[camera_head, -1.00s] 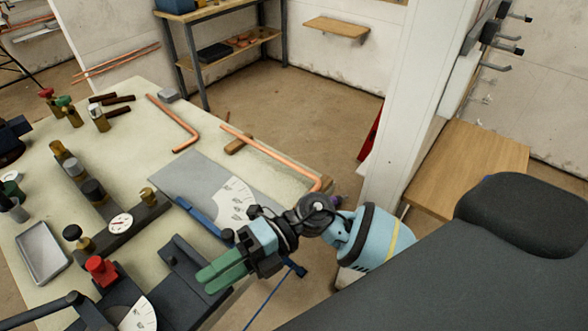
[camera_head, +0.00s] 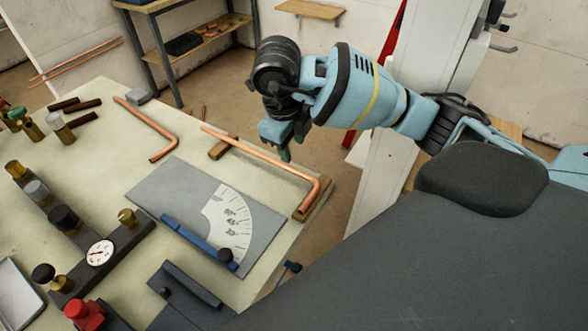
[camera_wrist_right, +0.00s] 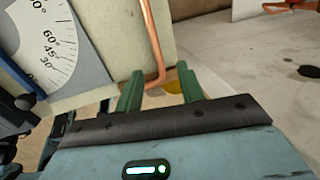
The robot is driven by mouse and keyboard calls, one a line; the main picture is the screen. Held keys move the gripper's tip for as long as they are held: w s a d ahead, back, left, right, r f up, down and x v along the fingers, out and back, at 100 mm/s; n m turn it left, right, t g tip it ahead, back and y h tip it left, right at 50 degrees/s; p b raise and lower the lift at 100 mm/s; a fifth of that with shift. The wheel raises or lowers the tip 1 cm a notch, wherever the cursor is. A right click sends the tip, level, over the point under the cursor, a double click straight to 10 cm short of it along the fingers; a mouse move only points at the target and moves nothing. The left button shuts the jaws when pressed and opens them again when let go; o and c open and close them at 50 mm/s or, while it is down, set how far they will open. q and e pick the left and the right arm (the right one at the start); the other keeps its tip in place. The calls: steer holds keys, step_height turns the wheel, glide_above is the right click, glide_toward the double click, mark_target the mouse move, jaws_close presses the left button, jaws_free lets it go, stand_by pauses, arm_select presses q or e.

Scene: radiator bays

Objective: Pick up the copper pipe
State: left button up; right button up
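A bent copper pipe (camera_head: 262,153) lies along the right side of the bench, raised on wooden blocks, its short bent end toward the front. A second bent copper pipe (camera_head: 150,122) lies flat to its left. My right gripper (camera_head: 287,150) is beyond the raised pipe near the bench's far right edge, green fingers pointing down. In the wrist view the green fingers (camera_wrist_right: 160,90) are apart and empty. A bent copper pipe end (camera_wrist_right: 155,65) appears between them in the picture; I cannot tell the depth gap. My left gripper is not in view.
A grey plate with an angle scale (camera_head: 210,215) lies on the bench (camera_head: 100,150) before the raised pipe. A wooden block (camera_head: 222,149) is under its far part. Fittings and a gauge (camera_head: 100,252) stand left. A white post (camera_head: 385,185) stands right.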

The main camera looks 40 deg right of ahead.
mark_target(297, 171)
steer(key=shift+s+x, duration=0.15)
steer(key=shift+x, duration=1.8)
steer(key=shift+s+x, duration=0.1)
steer(key=shift+x, duration=1.85)
steer(key=shift+a+f, duration=0.2)
steer(key=shift+f, duration=0.15)
steer(key=shift+c, duration=0.5)
jaws_close()
